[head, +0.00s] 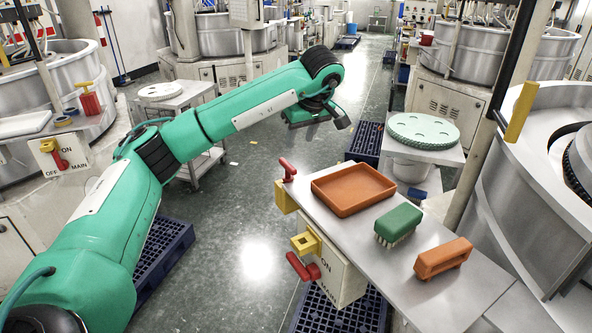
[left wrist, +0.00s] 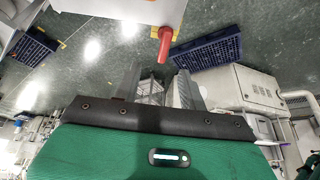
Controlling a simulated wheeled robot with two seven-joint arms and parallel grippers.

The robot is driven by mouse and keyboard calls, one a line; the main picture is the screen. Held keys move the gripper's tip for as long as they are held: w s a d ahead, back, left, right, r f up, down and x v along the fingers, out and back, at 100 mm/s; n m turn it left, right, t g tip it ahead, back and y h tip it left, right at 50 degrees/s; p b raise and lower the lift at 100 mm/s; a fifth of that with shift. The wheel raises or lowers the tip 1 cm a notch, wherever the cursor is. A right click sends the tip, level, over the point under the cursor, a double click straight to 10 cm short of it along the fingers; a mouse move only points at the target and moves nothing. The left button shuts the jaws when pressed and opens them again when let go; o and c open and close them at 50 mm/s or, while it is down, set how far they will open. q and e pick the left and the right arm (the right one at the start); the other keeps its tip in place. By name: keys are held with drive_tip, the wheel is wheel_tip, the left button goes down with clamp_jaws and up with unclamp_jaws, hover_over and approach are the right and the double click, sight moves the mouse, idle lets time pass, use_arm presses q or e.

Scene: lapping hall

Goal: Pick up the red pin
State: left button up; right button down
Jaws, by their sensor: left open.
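A red pin (head: 288,168) stands at the far left corner of the steel bench, above a yellow block (head: 285,197). In the left wrist view a red pin (left wrist: 165,45) sticks out by a yellow edge at the top; I cannot tell for sure that it is the same one. My left gripper (head: 318,120) is in the air beyond the bench corner, above the floor, apart from the pin. In the left wrist view its two grey fingers (left wrist: 157,90) are spread, with nothing between them. My right gripper is not in view.
The bench (head: 420,205) holds an orange tray (head: 353,205), a green brush (head: 398,223) and an orange brush-shaped block (head: 443,258). A second red handle (head: 302,266) sits on the bench's side below a yellow bracket (head: 306,243). Dark blue pallets (head: 165,250) lie on the floor.

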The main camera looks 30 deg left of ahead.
sight(288, 164)
use_arm(q)
drive_tip(key=x, duration=0.2)
drive_tip(key=p+x, duration=0.1)
drive_tip(key=x, duration=0.2)
drive_tip(key=shift+s+a+f, duration=0.15)
drive_tip(key=shift+s+f, duration=0.15)
drive_tip(key=shift+f, duration=0.05)
drive_tip(key=p+x, duration=0.1)
drive_tip(key=x, duration=0.1)
drive_tip(key=shift+a+f, duration=0.2)
drive_tip(key=shift+f, duration=0.05)
drive_tip(key=p+x, duration=0.2)
drive_tip(key=x, duration=0.1)
drive_tip(key=shift+w+a+f, duration=0.15)
drive_tip(key=shift+a+f, duration=0.05)
drive_tip(key=shift+a, duration=0.05)
drive_tip(key=shift+a+f, duration=0.15)
drive_tip(key=shift+f, duration=0.3)
drive_tip(key=shift+w, duration=0.1)
clamp_jaws()
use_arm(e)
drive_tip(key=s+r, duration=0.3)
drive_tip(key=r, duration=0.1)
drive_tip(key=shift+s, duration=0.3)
